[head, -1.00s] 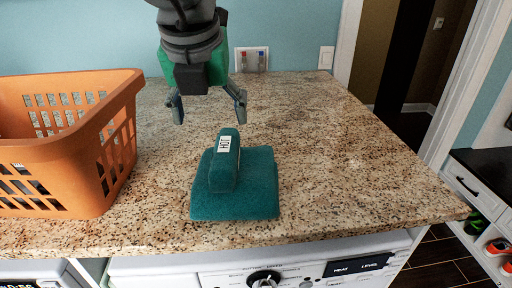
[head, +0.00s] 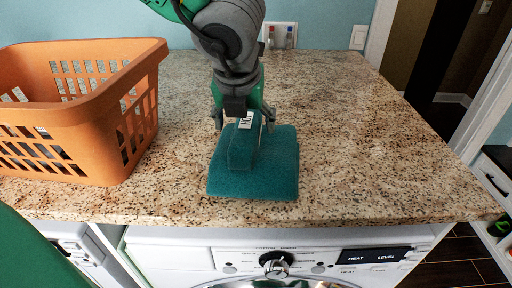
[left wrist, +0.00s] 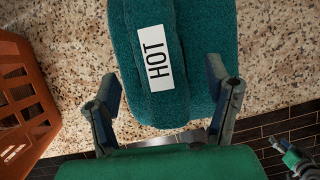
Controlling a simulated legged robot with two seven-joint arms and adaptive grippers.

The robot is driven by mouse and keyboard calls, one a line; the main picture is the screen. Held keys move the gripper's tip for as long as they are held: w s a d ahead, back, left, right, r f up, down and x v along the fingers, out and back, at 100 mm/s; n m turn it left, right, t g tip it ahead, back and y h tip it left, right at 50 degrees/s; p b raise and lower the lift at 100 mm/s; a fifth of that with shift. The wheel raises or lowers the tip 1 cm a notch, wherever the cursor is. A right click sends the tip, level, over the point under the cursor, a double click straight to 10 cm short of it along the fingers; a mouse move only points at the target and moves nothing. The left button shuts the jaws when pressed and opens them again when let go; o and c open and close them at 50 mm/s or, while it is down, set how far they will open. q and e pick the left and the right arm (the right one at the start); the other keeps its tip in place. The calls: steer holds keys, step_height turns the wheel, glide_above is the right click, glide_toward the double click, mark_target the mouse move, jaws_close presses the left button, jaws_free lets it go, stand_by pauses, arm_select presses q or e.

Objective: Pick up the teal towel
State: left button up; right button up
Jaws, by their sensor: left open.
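The teal towel (head: 280,165) lies on the granite counter near its front edge. It has a flat base and a raised, narrower fold on top, with a white label reading HOT. My left gripper (head: 243,122) is over the towel's far end, its fingers open on either side of the raised fold. In the left wrist view, the towel (left wrist: 121,42) and label fill the top middle, with the left gripper's fingers (left wrist: 165,88) apart around the fold. Contact cannot be told. What looks like my right gripper (left wrist: 295,158) shows partly at the lower right edge.
An orange slotted basket (head: 95,125) stands left of the towel. A white washer (head: 215,255) is below the counter's front edge. The speckled counter (head: 370,150) is clear to the right. A wall box (head: 279,36) is behind the arm.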

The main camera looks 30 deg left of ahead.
arm_select(q)
steer(key=shift+x, duration=1.2)
steer(key=shift+w+a+f, duration=0.1)
steer(key=shift+w+f, duration=0.05)
steer(key=shift+w, duration=0.15)
steer(key=shift+s, duration=0.25)
steer(key=c, duration=1.3)
steer(key=shift+w, duration=0.15)
jaws_close()
